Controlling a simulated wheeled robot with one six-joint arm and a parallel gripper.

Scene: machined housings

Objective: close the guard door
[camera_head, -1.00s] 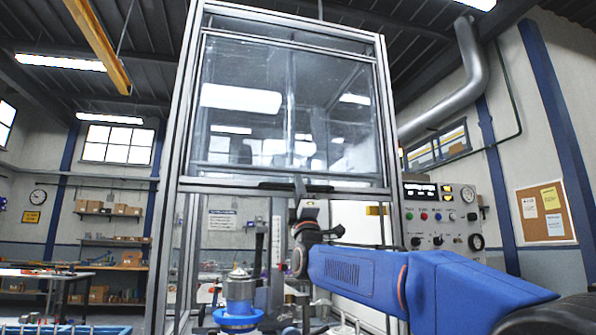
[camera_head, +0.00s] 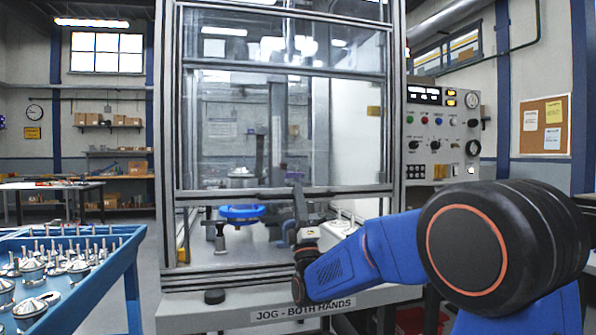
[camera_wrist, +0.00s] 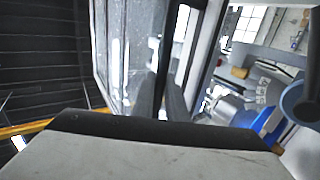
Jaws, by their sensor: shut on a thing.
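The guard door (camera_head: 330,135) is a clear framed panel on the front of a metal-framed machine. Its bottom rail (camera_head: 235,195) hangs partway down, with an open gap between it and the machine's front sill (camera_head: 235,278). My gripper (camera_head: 298,190) is at the middle of the bottom rail, shut on the door's dark handle; the exact contact is small and partly hidden. In the wrist view, my gripper's two dark fingers (camera_wrist: 162,98) meet the dark rail beside the door's clear panel (camera_wrist: 125,45).
A blue ring fixture (camera_head: 242,213) sits inside the machine, partly seen through the gap. A control panel (camera_head: 440,130) stands at the right. A blue tray (camera_head: 120,290) of metal parts is at the lower left. A black button (camera_head: 214,296) is on the sill.

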